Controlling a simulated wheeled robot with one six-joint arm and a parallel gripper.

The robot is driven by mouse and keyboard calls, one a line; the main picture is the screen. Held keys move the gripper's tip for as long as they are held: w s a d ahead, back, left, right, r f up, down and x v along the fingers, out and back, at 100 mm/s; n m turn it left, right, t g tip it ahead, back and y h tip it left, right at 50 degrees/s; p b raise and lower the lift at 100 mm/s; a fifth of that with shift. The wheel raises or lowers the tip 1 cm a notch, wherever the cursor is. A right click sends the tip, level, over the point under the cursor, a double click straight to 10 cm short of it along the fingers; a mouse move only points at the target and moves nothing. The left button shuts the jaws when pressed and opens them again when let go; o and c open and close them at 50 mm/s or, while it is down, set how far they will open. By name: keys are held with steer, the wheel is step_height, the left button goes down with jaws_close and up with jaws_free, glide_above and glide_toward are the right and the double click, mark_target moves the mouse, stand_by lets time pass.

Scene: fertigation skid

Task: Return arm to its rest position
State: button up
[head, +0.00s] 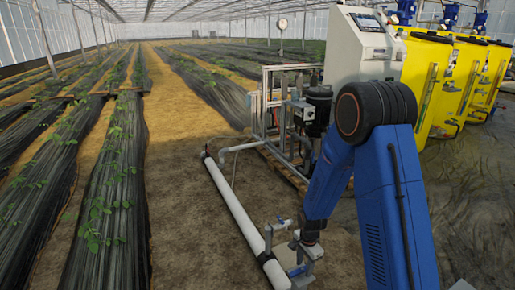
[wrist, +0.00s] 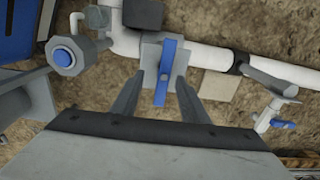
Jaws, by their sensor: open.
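My arm (head: 385,190) is blue with dark joint caps and bends down toward the white pipe in the head view. My gripper (wrist: 165,80) is open in the wrist view, one finger on each side of a blue valve handle (wrist: 164,65). The handle lies upright in the picture, across the line of the pipe. I cannot tell whether either finger touches it. In the head view my gripper (head: 302,262) is low by the near end of the pipe, small and partly hidden against the fittings.
A white pipe (head: 232,208) runs along the soil, also in the wrist view (wrist: 218,57). A small blue-handled valve (wrist: 282,124) and a round blue-capped fitting (wrist: 65,57) flank it. A grey control cabinet (head: 362,50), yellow tanks (head: 424,85) and a pump frame (head: 270,110) stand beyond.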

steer(key=s+d+r+n+t, duration=0.1)
steer(key=s+r+n, duration=0.15)
steer(key=r, duration=0.65)
steer(key=s+d+r+n+t, duration=0.15)
steer(key=s+r, duration=0.25)
steer(key=r, duration=0.4)
steer(key=s+d+r+n, duration=0.1)
steer(key=s+r+n, duration=0.15)
steer(key=r, duration=0.65)
steer(key=s+d+r+n+t, duration=0.1)
steer(key=s+r+n, duration=0.2)
steer(key=s+r, duration=0.3)
steer(key=s+d+r+n+t, duration=0.1)
steer(key=s+r, duration=0.5)
steer(key=s, duration=0.8)
steer(key=d+n, duration=0.1)
steer(key=n, duration=0.1)
steer(key=shift+s+r+n, duration=0.25)
steer(key=shift+r+n, duration=0.1)
